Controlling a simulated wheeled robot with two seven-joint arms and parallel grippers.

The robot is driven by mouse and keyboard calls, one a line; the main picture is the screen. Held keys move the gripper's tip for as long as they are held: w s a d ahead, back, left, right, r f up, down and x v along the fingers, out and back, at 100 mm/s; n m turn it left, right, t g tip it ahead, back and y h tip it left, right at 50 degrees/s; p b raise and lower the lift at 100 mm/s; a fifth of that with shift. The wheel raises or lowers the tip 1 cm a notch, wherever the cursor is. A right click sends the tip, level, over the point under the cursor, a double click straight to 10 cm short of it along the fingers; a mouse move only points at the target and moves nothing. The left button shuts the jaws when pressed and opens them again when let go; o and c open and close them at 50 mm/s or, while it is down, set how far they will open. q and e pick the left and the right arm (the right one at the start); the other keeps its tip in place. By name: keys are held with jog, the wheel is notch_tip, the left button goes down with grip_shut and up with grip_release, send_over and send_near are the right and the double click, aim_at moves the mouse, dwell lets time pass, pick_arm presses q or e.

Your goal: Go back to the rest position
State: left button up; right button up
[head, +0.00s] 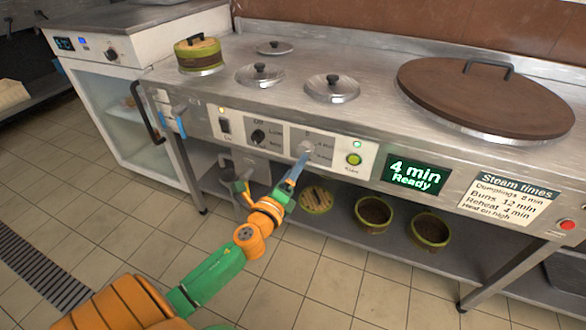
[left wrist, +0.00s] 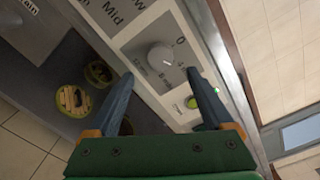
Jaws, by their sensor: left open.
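My left gripper (head: 302,158) is open in front of the stove's control panel, with its blue fingers pointing at the timer dial. In the left wrist view the grey round dial (left wrist: 160,57) shows between and beyond the open fingertips (left wrist: 160,76). The fingers look apart from the dial, though the exact gap is hard to tell. In the head view the fingers partly cover the dial. My right gripper is not in view.
A display (head: 414,174) reads "4 min Ready", beside a lit green button (head: 354,160). A steamer basket (head: 199,55), metal lids (head: 332,88) and a large brown lid (head: 485,95) sit on the counter. Baskets (head: 374,214) stand on the lower shelf. Open floor lies left.

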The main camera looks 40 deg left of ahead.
pick_arm(q)
jog(key=shift+s+d, duration=0.1)
jog(key=shift+s, duration=0.4)
